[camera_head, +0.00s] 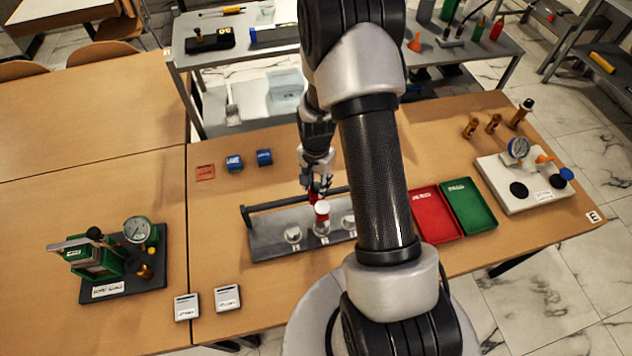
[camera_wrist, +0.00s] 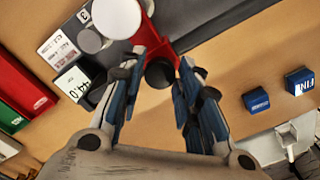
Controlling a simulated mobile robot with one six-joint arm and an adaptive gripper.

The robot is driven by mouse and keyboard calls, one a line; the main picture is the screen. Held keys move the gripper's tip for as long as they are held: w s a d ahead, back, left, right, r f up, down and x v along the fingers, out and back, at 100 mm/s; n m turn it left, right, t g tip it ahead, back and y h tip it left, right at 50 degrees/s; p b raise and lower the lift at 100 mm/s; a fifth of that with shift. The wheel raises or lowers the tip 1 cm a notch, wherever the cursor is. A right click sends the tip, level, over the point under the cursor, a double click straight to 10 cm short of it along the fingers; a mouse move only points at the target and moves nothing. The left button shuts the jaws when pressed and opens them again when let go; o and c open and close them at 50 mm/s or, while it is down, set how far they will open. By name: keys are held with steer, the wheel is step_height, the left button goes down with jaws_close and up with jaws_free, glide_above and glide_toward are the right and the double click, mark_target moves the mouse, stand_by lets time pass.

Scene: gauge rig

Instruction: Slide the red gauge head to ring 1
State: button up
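The red gauge head (camera_head: 321,208) has a white round top and stands over the middle of the visible ring spots on the dark rig base (camera_head: 270,242). In the wrist view its white disc (camera_wrist: 117,17), red bracket (camera_wrist: 150,32) and dark round knob (camera_wrist: 160,72) show. My gripper (camera_head: 318,186) is at the back of the head. In the wrist view my gripper's fingers (camera_wrist: 164,64) lie either side of the knob and red part. I cannot tell whether they press on it. Pale discs show at left (camera_head: 293,234) and right (camera_head: 348,222); their numbers are too small to read.
A dark rail (camera_head: 275,205) runs along the back of the base. Red (camera_head: 435,217) and green (camera_head: 468,206) trays lie at right, partly beside my arm. Two blue blocks (camera_head: 234,163) (camera_head: 264,157) sit behind.

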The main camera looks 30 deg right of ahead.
jaws_close()
steer(key=shift+a, duration=0.1)
steer(key=w+a, duration=0.1)
steer(key=a, duration=0.4)
steer(key=w+a, duration=0.1)
steer(key=a, duration=0.2)
steer(key=shift+w+a, duration=0.25)
steer(key=shift+w, duration=0.05)
steer(key=o, duration=0.5)
jaws_free()
